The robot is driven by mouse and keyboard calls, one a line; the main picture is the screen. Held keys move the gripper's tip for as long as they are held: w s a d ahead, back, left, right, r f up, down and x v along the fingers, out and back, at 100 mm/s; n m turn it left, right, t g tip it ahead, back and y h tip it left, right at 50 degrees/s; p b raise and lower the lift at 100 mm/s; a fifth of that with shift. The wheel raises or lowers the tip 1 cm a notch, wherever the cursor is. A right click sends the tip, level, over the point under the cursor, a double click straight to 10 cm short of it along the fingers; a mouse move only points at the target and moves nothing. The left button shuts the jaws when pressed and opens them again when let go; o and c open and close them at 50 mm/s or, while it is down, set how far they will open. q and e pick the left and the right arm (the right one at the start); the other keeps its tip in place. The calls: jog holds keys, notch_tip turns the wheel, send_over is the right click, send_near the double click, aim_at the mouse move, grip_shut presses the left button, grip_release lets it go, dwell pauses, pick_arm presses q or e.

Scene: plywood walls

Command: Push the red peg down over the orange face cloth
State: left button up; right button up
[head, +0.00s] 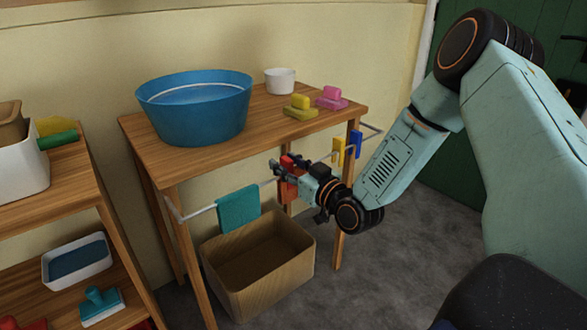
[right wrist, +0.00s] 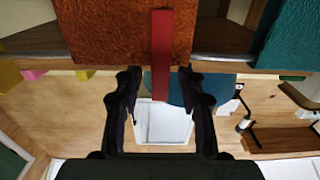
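The orange face cloth (head: 289,187) hangs at the rail (head: 184,218) along the table's front, partly hidden by my right gripper. In the right wrist view the orange cloth (right wrist: 110,35) fills the top middle. The red peg (right wrist: 160,55) is a narrow upright strip in front of it. My right gripper (right wrist: 159,80) is open, one finger on each side of the peg with a gap on both sides. In the head view my right gripper (head: 278,171) is at the cloth. I cannot tell how far the peg sits over the rail. My left gripper is not in view.
A teal cloth (head: 238,208) hangs left on the rail; yellow (head: 339,152) and blue (head: 355,144) pieces are at its right. A wooden bin (head: 262,287) stands below. The table holds a blue basin (head: 195,115), white pot (head: 280,80) and two brushes. Shelves are left.

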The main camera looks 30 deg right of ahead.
jog(key=shift+s+d, duration=0.2)
jog(key=shift+s, duration=1.35)
jog(key=shift+s+d, duration=0.15)
jog(key=shift+s, duration=1.4)
jog(key=shift+s+a, duration=0.1)
jog(key=shift+s, duration=0.35)
